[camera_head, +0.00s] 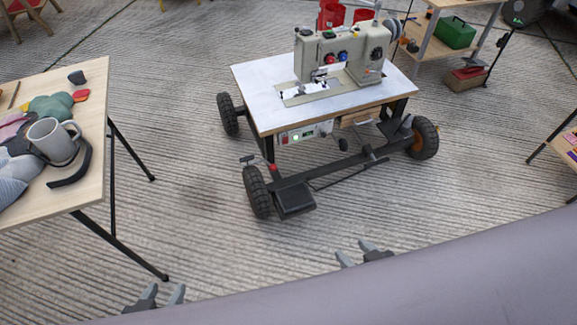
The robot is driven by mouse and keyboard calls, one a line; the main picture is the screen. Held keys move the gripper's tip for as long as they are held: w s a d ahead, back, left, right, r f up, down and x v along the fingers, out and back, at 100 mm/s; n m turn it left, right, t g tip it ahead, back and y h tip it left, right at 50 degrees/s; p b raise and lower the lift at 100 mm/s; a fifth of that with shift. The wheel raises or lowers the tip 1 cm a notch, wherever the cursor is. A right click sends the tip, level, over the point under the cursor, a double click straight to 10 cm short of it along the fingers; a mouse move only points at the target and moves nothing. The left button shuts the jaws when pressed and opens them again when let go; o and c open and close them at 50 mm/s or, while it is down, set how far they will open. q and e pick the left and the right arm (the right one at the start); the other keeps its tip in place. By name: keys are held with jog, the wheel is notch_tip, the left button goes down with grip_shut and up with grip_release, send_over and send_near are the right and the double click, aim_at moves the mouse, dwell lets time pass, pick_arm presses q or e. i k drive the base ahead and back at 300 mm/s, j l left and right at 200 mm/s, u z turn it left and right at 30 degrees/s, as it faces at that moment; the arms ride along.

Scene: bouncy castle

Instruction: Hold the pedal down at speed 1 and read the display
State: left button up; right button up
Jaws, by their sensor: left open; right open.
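A beige sewing machine (345,55) stands on a white-topped wheeled table (262,85). A black foot pedal (294,200) sits low at the front of the table's frame, near the left front wheel. A small control panel (308,134) under the front table edge has a lit green-white spot and what looks like a small display; its reading is too small to tell. My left gripper (163,291) is open and empty at the bottom left. My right gripper (355,252) is open and empty at the bottom, below and right of the pedal, apart from it.
A wooden table (92,105) at left holds a grey mug (54,141) and cloths. A shelf with a green box (455,33) stands at the back right. A red-topped box (466,79) lies on the floor. Ribbed floor (205,235) is clear before the pedal.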

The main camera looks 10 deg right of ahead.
aim_at(295, 197)
jog(key=i+l, duration=1.2)
jog(key=u, duration=1.35)
